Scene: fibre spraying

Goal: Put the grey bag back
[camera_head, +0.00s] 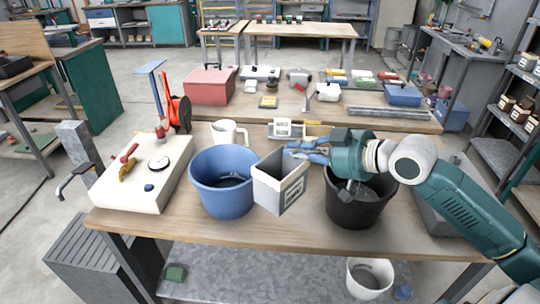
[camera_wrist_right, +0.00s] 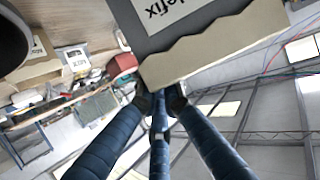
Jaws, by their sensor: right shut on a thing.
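The grey bag (camera_head: 268,188) is a box-shaped packet with grey and pale sides and a printed label. It is tilted, between the blue bucket (camera_head: 222,198) and the black bucket (camera_head: 352,212), and overlaps the blue bucket's right side in the head view. My right gripper (camera_head: 292,148) comes in from the right over the black bucket, with its blue fingers shut at the bag's top edge. In the right wrist view the bag (camera_wrist_right: 185,25) meets the fingertips (camera_wrist_right: 160,92) at its wavy pale edge. Whether the bag's bottom touches the table is unclear. My left gripper is not in view.
A white pitcher (camera_head: 226,132) and a small scale (camera_head: 287,129) stand behind the buckets. A pale machine (camera_head: 145,178) with a gauge fills the table's left. A red box (camera_head: 210,86) and small tools sit on the table behind. A white bucket (camera_head: 369,277) stands below the table.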

